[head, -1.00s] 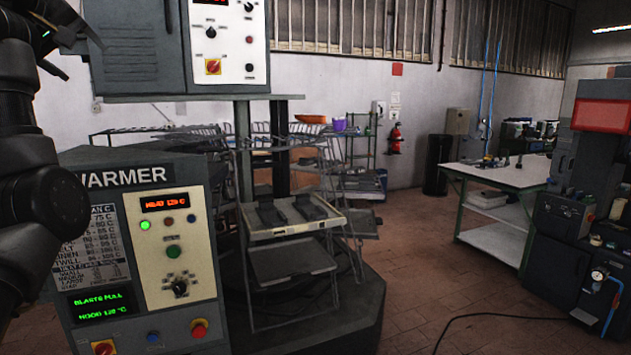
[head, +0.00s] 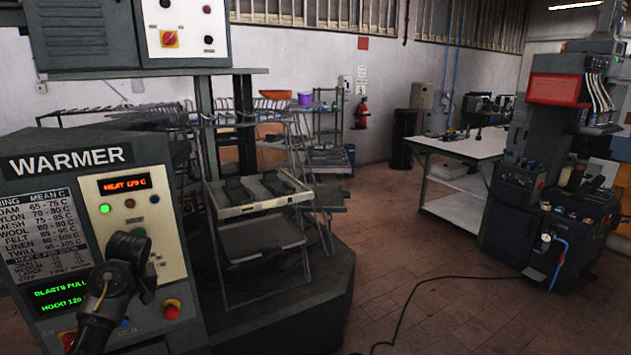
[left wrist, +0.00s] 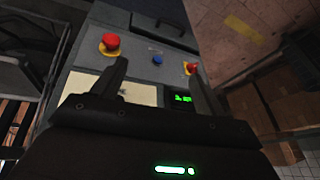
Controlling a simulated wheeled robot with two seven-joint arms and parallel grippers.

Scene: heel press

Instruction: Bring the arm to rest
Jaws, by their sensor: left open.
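My left arm (head: 105,300) shows at the lower left of the head view, in front of the warmer. Its fingertips cannot be made out there. In the left wrist view my left gripper (left wrist: 160,82) has its two dark fingers apart, with nothing seen between them. Beyond the fingers is the warmer's panel, with a red button (left wrist: 111,44), a blue button (left wrist: 157,60) and a green display (left wrist: 183,98). I cannot tell any contact with the panel. The warmer (head: 70,160) stands at the left of the head view. My right gripper is not in view.
A tray (head: 262,205) with dark pads sits on a rack right of the warmer. A white-topped table (head: 455,146) and a dark machine with a red front (head: 555,90) stand farther right. A cable crosses the clear tiled floor (head: 410,260).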

